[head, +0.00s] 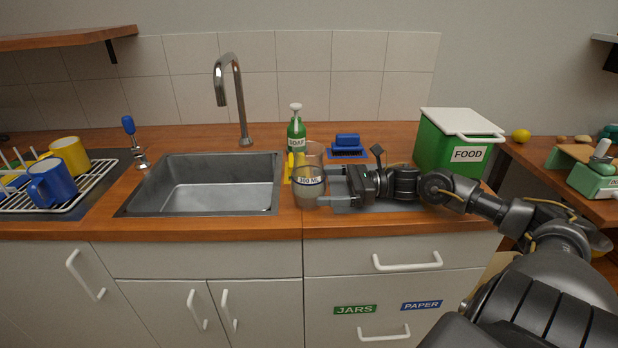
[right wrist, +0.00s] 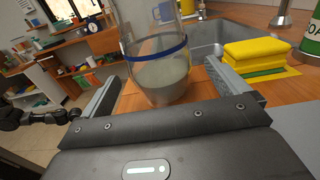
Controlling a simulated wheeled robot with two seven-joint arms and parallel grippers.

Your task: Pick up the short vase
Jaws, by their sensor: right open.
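The short vase (head: 309,188) is a clear glass vessel with a blue band, a "300 ML" label and greyish contents low inside. It stands upright on the wooden counter, right of the sink. My right gripper (head: 324,187) reaches in from the right, low over the counter, and is open at the vase. In the right wrist view the vase (right wrist: 160,75) stands between the spread fingers (right wrist: 168,80); I cannot tell whether they touch it. A dark arm part, apparently my left arm, shows at the left of that view, its gripper unclear.
A green soap bottle (head: 296,130) and a yellow sponge (right wrist: 255,53) are close behind the vase. A blue brush (head: 347,142) lies behind the right gripper. A green FOOD box (head: 440,145) stands further right. The sink (head: 205,185) is left of the vase.

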